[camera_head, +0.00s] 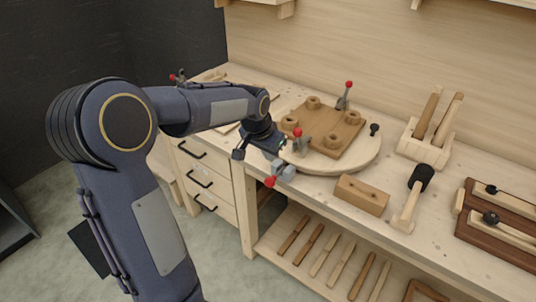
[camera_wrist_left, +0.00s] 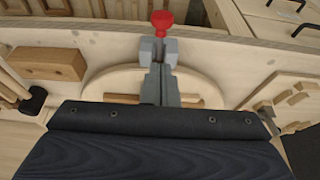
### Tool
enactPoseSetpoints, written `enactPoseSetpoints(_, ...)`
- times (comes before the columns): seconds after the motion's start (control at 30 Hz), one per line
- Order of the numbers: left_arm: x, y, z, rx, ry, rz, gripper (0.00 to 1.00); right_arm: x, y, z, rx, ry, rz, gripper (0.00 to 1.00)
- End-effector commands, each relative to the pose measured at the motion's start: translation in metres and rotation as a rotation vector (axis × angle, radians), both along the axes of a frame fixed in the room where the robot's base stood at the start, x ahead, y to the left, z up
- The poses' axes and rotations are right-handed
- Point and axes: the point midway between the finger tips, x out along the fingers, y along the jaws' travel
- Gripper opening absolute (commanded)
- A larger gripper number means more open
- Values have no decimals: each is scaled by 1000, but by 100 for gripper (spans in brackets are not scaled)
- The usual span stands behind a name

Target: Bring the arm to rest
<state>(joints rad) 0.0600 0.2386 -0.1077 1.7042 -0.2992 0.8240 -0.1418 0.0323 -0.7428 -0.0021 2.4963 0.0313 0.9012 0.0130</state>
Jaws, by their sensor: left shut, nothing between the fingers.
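My left arm comes in from the left, and my left gripper (camera_head: 281,153) hangs over the front edge of the round board. In the left wrist view its fingers (camera_wrist_left: 159,72) are together with nothing between them. A grey clamp with a red knob (camera_head: 270,182) sits at the bench's front edge, close to the gripper; the knob also shows in the left wrist view (camera_wrist_left: 162,19). I cannot tell whether the fingers touch the clamp. My right gripper is in neither view.
The round board (camera_head: 357,160) carries a square wooden plate (camera_head: 326,121) with round pegs and red-knobbed clamps. A wooden block (camera_head: 361,195), mallet (camera_head: 411,198), tool rack (camera_head: 425,148) and dark-framed jig (camera_head: 497,225) stand to the right. Drawers (camera_head: 203,178) are below left.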

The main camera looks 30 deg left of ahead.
Motion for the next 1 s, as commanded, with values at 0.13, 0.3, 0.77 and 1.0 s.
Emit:
enactPoseSetpoints(0.13, 0, 0, -1, 0, -1, 0, 0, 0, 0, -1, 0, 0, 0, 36)
enactPoseSetpoints(0.3, 0, 0, -1, 0, -1, 0, 0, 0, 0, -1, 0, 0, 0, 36)
enactPoseSetpoints(0.77, -138, -52, 46, -209, -76, 92, 0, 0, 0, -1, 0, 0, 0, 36)
enactPoseSetpoints(1.0, -231, -98, 33, -345, -111, 143, 0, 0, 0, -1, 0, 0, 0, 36)
